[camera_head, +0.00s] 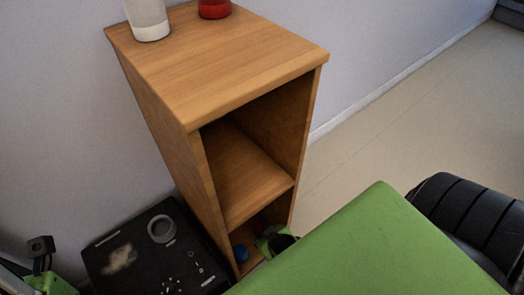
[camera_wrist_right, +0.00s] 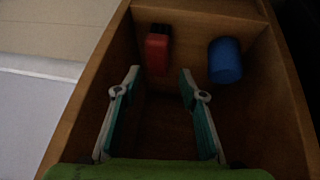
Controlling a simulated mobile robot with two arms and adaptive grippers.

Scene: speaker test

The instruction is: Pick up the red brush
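The red brush (camera_wrist_right: 157,54), a red block with a dark far end, is inside the wooden shelf's compartment in the right wrist view. My right gripper (camera_wrist_right: 159,76) reaches into that compartment, open and empty. Its two fingertips are apart, and the brush shows just beyond them, roughly in line with the gap. In the head view my green forearm covers much of the right gripper (camera_head: 276,240) at the lower opening, and the brush is hidden. My left gripper (camera_head: 48,283) is partly in view at the lower left edge; its fingers cannot be made out.
A blue cylinder (camera_wrist_right: 225,60) stands right of the brush, near the side wall. The wooden shelf (camera_head: 205,65) has close side walls (camera_wrist_right: 284,100). A white container (camera_head: 148,20) and a red one (camera_head: 214,8) stand on top.

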